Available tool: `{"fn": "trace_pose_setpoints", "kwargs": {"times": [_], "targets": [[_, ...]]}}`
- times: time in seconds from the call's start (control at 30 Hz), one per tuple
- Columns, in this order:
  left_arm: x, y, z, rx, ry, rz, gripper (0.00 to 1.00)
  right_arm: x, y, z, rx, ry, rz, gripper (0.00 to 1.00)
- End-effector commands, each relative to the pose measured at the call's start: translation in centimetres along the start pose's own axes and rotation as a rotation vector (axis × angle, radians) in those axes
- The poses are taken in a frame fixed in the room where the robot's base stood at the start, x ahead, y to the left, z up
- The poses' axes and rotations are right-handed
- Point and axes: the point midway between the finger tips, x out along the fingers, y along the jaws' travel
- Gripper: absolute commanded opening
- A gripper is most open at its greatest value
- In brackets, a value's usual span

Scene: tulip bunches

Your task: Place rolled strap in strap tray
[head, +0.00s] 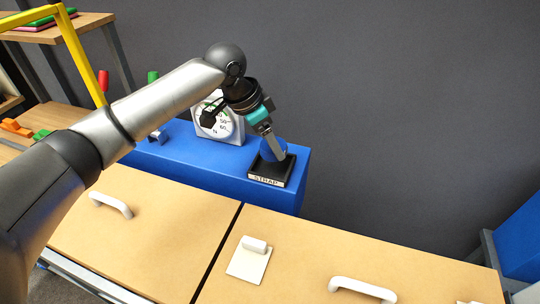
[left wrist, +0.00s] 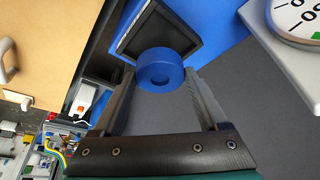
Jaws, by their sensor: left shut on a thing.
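The rolled strap (left wrist: 165,68) is a blue roll with a round hole in its middle. My left gripper (left wrist: 160,85) is shut on it, with one finger on each side. In the head view the blue roll (head: 272,147) shows partly behind the finger, over the back part of the strap tray. The strap tray (head: 268,181) is a small black square tray with a STRAP label on its front. It also shows in the left wrist view (left wrist: 157,30), beyond the roll. I cannot tell whether the roll touches the tray. My right gripper is out of view.
The tray stands near the right end of a blue bench top (head: 228,180). A white dial scale (head: 222,125) stands behind and left of it. Wooden fronts with white handles (head: 362,289) lie nearer. A grey wall is behind.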

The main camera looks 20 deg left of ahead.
Motion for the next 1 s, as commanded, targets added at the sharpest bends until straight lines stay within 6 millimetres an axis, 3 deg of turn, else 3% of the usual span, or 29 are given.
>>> {"fn": "trace_pose_setpoints", "kwargs": {"times": [0.37,0.7,0.73,0.83,1.0], "targets": [[4.0,0.1,1.7,0.001,-0.001,0.001,0.12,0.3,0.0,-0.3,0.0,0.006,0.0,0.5],[4.3,0.0,1.8,0.001,0.0,0.0,0.12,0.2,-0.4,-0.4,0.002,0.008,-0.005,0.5],[4.3,0.0,1.8,0.0,-0.001,0.0,0.77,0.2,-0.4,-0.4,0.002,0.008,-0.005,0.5],[4.3,0.0,1.8,0.001,0.0,0.0,0.88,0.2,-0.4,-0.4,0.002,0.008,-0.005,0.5],[4.3,0.0,1.8,0.001,0.0,0.0,0.89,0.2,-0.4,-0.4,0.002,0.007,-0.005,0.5]]}}
